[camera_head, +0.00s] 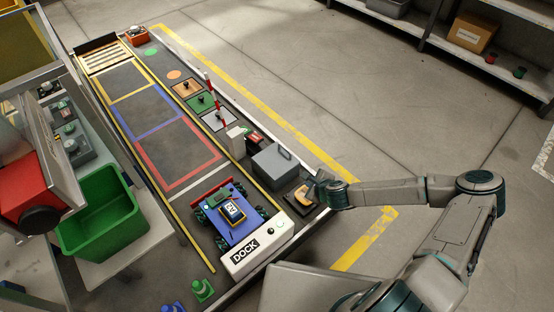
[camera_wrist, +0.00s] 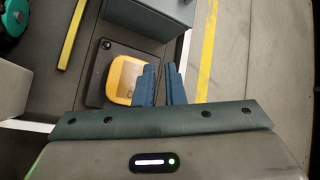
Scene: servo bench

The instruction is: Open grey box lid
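The grey box (camera_head: 272,168) stands on the bench at the right edge, its lid lying closed on top with a handle at the far right side. Part of a blue-grey box (camera_wrist: 150,14) shows at the top of the wrist view. My gripper (camera_head: 312,188) is beside the box's near right corner, apart from it. In the wrist view my gripper's two blue fingers (camera_wrist: 163,72) are close together with a narrow empty gap between them. They hang over the right edge of a yellow-orange thing on a black pad.
The yellow-orange thing (camera_wrist: 124,78) also shows beside my gripper. A red-white post (camera_head: 209,88) rises further back. Open floor lies right of the bench.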

